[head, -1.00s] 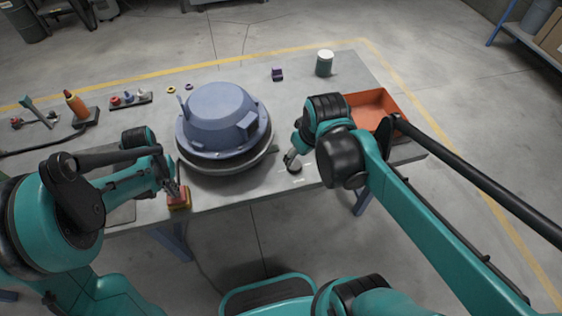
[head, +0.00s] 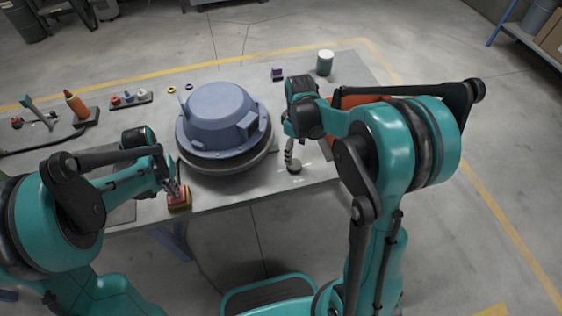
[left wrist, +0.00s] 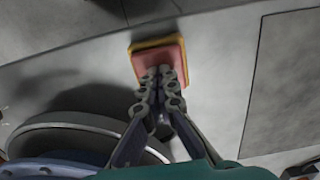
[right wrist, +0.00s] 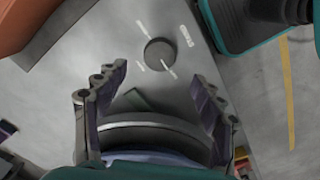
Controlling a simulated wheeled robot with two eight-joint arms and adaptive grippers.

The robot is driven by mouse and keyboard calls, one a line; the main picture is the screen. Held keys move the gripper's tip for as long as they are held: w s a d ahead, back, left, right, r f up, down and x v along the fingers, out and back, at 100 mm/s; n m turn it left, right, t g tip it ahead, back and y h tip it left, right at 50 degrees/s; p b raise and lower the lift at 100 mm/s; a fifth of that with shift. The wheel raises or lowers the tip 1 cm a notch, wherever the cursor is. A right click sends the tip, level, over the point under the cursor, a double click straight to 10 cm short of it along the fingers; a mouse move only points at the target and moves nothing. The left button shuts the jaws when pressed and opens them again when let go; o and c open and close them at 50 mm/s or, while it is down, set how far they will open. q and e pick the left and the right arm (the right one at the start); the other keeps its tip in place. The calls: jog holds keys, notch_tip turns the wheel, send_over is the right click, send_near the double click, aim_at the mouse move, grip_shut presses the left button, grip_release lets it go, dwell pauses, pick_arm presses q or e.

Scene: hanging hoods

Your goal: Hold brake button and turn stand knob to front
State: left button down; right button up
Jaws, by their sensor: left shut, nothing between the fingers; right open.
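The brake button (head: 179,202) is a red block on a yellow base at the table's front edge. It also shows in the left wrist view (left wrist: 140,64). My left gripper (head: 176,190) is shut and empty, its fingertips over the red top; contact is hard to judge. The stand knob (head: 294,168) is a small dark disc near the front edge, right of the blue hood. In the right wrist view the round knob (right wrist: 160,54) lies just beyond the fingertips, with pale marks around it. My right gripper (right wrist: 160,76) is open above the knob, fingers to either side.
The blue hood (head: 220,115) sits on a round stand (head: 230,164) between my grippers. An orange tray (right wrist: 28,22) lies right of the knob, mostly hidden by my right arm in the head view. A white-lidded jar (head: 325,62) and small purple block (head: 277,73) stand behind.

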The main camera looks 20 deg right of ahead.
aim_at(294, 164)
notch_tip(294, 164, down, 8)
dwell(0.4)
jog(key=c, duration=1.2)
